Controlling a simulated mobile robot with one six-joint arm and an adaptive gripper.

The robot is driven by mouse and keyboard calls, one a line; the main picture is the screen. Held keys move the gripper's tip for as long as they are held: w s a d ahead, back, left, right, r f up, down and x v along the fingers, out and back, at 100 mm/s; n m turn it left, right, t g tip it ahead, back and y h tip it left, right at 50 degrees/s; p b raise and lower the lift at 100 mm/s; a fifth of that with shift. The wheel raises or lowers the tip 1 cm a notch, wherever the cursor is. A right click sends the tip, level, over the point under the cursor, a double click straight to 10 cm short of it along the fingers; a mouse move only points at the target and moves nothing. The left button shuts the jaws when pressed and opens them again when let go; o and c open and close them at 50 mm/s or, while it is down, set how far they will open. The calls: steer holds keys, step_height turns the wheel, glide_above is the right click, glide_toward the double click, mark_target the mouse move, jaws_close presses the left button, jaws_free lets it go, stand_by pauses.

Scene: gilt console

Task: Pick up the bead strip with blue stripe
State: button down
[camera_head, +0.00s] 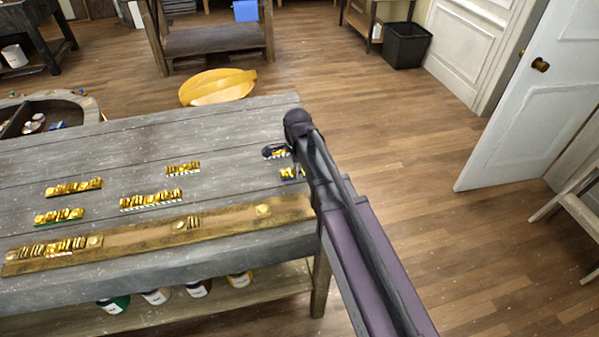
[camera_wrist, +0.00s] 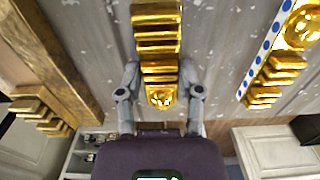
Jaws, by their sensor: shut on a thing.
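My gripper (camera_wrist: 160,72) has its fingers on both sides of a gold bead strip (camera_wrist: 157,42) in the middle of the wrist view and is shut on it. I cannot make out a stripe on this strip. To its right, apart from the gripper, lies another gold bead strip with a white edge and blue dots (camera_wrist: 268,57). In the head view my gripper (camera_head: 284,150) is low at the right end of the grey table, partly hiding the held strip (camera_head: 279,154). A short gold strip with some blue (camera_head: 292,174) shows just in front, partly hidden by my arm.
Several other gold bead strips, including a green-edged one (camera_head: 60,216) and a white-striped one (camera_head: 151,199), lie on the grey table (camera_head: 120,150). A long brass-coloured bar (camera_head: 140,237) runs along its front. A yellow chair (camera_head: 217,87) stands behind.

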steer(key=shift+r, duration=0.1)
step_height(320, 180, up, 10)
steer(key=p, duration=1)
stand_by(0.4)
steer(key=shift+d, duration=0.2)
stand_by(0.8)
